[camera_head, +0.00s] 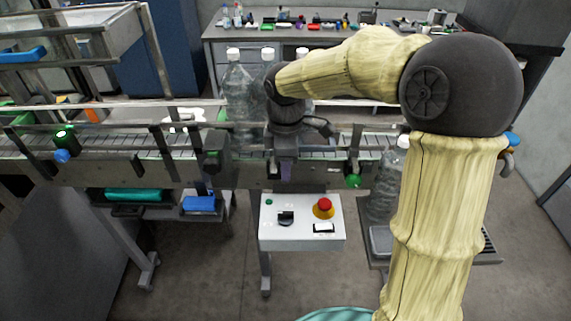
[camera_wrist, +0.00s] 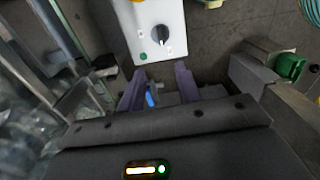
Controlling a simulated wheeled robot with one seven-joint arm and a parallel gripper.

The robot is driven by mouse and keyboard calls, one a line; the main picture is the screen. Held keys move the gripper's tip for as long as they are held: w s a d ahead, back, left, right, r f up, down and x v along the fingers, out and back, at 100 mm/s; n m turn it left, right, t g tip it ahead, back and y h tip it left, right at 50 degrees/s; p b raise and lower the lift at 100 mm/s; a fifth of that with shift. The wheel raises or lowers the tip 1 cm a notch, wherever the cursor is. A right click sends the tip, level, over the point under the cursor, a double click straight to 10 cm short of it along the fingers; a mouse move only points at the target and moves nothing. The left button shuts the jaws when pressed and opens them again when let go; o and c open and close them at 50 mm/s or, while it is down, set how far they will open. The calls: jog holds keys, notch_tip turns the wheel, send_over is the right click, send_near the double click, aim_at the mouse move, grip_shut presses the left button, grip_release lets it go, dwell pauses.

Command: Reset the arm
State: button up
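My arm, in a pale yellow cover with dark joints, reaches from the right over the conveyor (camera_head: 110,148) in the head view. My gripper (camera_head: 280,172) points down in front of the conveyor's near rail, above the control box (camera_head: 300,238). In the wrist view, the two fingers of my gripper (camera_wrist: 160,82) stand apart, with nothing held between them. The control box (camera_wrist: 156,35) lies beyond the fingertips, with its dark rotary knob visible. In the head view the box also has a red button (camera_head: 324,205) on a yellow base and a small green button.
Several clear bottles (camera_head: 239,90) stand on the conveyor behind my gripper. Another bottle (camera_head: 384,185) stands lower at the right, partly behind my arm. A bench (camera_head: 225,34) with small items is at the back. The floor in front of the conveyor looks clear.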

jog(key=shift+f, duration=0.1)
dwell(0.3)
jog(key=s+d+f+m+t, duration=0.1)
jog(key=s+d+f+m, duration=0.2)
jog(key=s+d+m, duration=0.3)
jog(key=s+d+f+m+t, duration=0.1)
jog(key=s+d+f+m, duration=0.2)
jog(key=s+d+m, duration=0.3)
jog(key=d+m, duration=0.1)
jog(key=m, duration=0.4)
jog(key=shift+s+d+f+m+t, duration=0.3)
jog(key=shift+f+m, duration=0.05)
jog(key=shift+m, duration=0.05)
